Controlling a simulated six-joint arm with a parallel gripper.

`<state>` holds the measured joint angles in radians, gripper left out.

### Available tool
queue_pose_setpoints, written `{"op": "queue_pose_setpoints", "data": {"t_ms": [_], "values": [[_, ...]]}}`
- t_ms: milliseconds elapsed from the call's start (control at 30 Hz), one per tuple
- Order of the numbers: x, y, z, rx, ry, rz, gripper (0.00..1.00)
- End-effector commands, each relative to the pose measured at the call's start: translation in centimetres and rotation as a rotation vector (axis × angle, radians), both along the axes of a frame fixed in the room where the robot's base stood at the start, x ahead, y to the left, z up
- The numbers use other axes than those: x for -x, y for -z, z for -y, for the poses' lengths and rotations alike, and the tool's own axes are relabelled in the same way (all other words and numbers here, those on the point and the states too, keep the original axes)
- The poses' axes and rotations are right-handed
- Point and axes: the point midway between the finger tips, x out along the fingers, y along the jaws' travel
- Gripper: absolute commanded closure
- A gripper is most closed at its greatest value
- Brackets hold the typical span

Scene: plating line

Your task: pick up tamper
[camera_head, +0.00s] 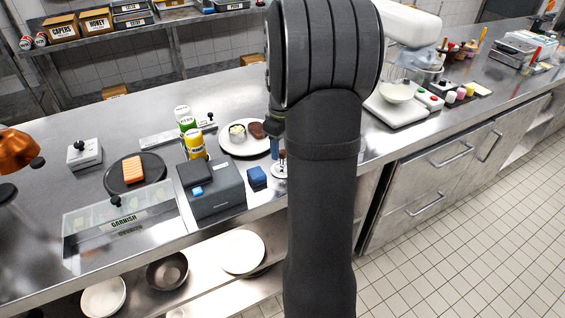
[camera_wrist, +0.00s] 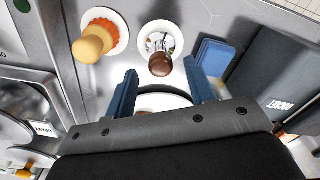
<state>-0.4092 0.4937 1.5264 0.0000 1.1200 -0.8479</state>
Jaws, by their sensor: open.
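The tamper (camera_wrist: 160,62) has a round dark brown knob and a shiny metal part, and sits on a small white saucer (camera_wrist: 174,33) in the wrist view. In the head view the tamper (camera_head: 283,158) shows small beside my arm, partly hidden by it. My gripper (camera_wrist: 163,86) is open, with its two blue fingers apart and nothing held between them. The tamper's knob shows just beyond the gap between the fingertips, and I see no contact. In the head view most of my gripper is hidden behind my arm.
A blue block (camera_wrist: 214,56) and the dark docket printer (camera_wrist: 278,68) stand to the right. A plate with food (camera_head: 232,150) is close by in the head view.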

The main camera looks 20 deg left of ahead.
Motion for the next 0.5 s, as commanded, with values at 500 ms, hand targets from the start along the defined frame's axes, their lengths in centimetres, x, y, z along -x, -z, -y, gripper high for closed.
{"op": "queue_pose_setpoints", "data": {"t_ms": [500], "values": [[0.2,4.5,0.1,0.0,0.001,0.0,0.5]]}}
